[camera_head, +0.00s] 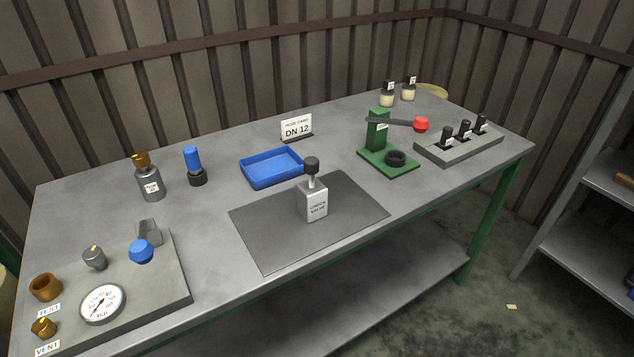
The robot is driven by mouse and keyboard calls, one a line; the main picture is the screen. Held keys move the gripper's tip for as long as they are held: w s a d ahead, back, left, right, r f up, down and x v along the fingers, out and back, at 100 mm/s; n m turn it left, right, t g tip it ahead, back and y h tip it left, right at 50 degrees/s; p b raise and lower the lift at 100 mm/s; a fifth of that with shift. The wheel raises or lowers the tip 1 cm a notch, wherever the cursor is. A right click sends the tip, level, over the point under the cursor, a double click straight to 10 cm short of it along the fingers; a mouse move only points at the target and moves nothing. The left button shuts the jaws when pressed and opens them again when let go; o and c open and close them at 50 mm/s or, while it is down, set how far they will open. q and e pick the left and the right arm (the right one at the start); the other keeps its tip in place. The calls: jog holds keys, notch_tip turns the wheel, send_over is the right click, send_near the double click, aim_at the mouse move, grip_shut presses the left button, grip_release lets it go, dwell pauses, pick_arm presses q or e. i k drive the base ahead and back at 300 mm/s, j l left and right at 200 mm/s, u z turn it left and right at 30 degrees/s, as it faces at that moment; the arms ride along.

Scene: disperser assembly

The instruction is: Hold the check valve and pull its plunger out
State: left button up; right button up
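The check valve (312,201) is a light grey block with a "CHECK VALVE" label. It stands upright on the dark mat (268,229) in the middle of the table. Its plunger (312,165) has a dark round knob on a short light stem and sticks up from the top of the block. Neither of my grippers is in view, and nothing touches the valve or its plunger.
A blue tray (272,168) sits behind the mat. A green press (378,138) with a red-knobbed lever and a grey rack (459,145) stand right. A gauge panel (160,300), a brass-topped cylinder (150,181) and a blue-topped tool (194,165) are left. The mat around the valve is clear.

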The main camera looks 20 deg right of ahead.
aim_at(311, 164)
jog(key=i+l+u, duration=0.15)
jog(key=l, duration=0.35)
jog(key=i+l+u, duration=0.2)
jog(key=l, duration=0.35)
jog(key=l+u, duration=0.15)
jog(key=l, duration=0.4)
